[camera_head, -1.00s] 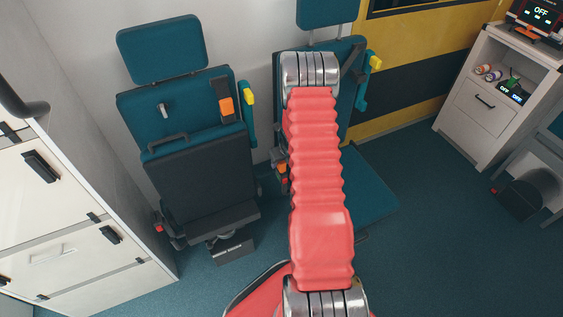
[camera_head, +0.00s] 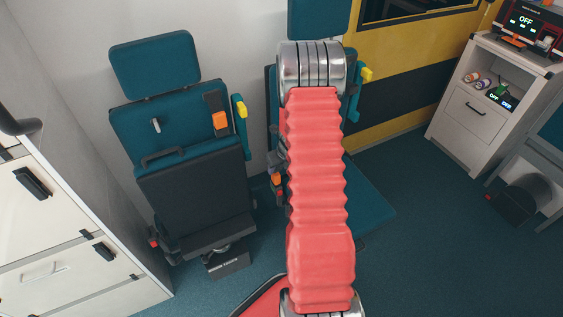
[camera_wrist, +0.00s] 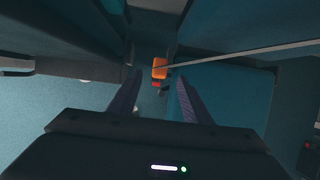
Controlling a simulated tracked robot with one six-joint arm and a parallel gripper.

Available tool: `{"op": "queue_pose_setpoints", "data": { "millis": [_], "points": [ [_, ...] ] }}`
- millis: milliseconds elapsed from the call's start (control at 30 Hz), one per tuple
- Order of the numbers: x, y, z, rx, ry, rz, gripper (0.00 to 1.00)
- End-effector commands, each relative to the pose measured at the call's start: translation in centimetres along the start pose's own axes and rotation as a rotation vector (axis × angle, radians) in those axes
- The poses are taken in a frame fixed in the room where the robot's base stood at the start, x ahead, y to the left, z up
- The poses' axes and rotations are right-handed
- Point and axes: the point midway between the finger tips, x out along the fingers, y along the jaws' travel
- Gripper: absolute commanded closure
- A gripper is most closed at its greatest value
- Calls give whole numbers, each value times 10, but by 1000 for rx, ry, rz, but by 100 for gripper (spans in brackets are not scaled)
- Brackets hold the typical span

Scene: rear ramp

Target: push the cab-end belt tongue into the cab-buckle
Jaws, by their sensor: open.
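In the head view an orange piece (camera_head: 277,178), which looks like a belt tongue, is beside the right seat (camera_head: 372,205), close to my red-sleeved arm. A small red part (camera_head: 280,193), perhaps a buckle button, lies just below it. The wrist view shows the orange piece (camera_wrist: 160,63) with a thin strap running right from it, and the red part (camera_wrist: 155,84) just below. Whether the two are joined cannot be told. My gripper (camera_wrist: 160,76) is open, its fingers either side of the line to them, with nothing held. The gripper is hidden in the head view.
The left seat (camera_head: 195,190) has its base folded up, an orange belt piece (camera_head: 221,120) on its backrest and a red part (camera_head: 154,243) low at its left. White drawers (camera_head: 60,240) stand left, a white cabinet (camera_head: 475,95) right.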

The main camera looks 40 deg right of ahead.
Motion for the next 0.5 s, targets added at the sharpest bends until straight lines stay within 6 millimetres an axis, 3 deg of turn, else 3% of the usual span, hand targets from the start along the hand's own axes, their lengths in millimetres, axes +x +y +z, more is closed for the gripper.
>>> {"op": "queue_pose_setpoints", "data": {
  "millis": [300,500],
  "points": [
    [-39,0,1,-1,-2,0,55],
    [-53,0,0,1,-1,0,55]
  ]
}}
